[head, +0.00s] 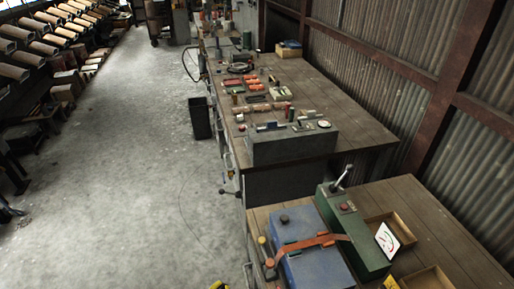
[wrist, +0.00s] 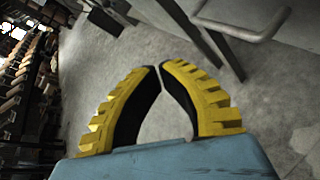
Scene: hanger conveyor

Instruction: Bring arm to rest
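In the wrist view, my gripper (wrist: 159,68) has two curved fingers with black inner pads and ribbed yellow backs. Their tips come together almost touching, and bare floor shows through the gap between them lower down. Nothing is held. A blue-grey surface (wrist: 170,160) fills the bottom of the wrist view below the fingers; I cannot tell what it belongs to. In the head view, a small yellow patch shows at the bottom edge, too little to tell whether it is my gripper.
A workbench (head: 355,137) with tools runs along the corrugated wall (head: 390,60). A nearer bench (head: 455,225) holds a blue box (head: 295,230) and a green box with a lever (head: 352,228). A dark bin (head: 200,118) stands on the floor. The concrete floor (head: 130,150) is largely clear.

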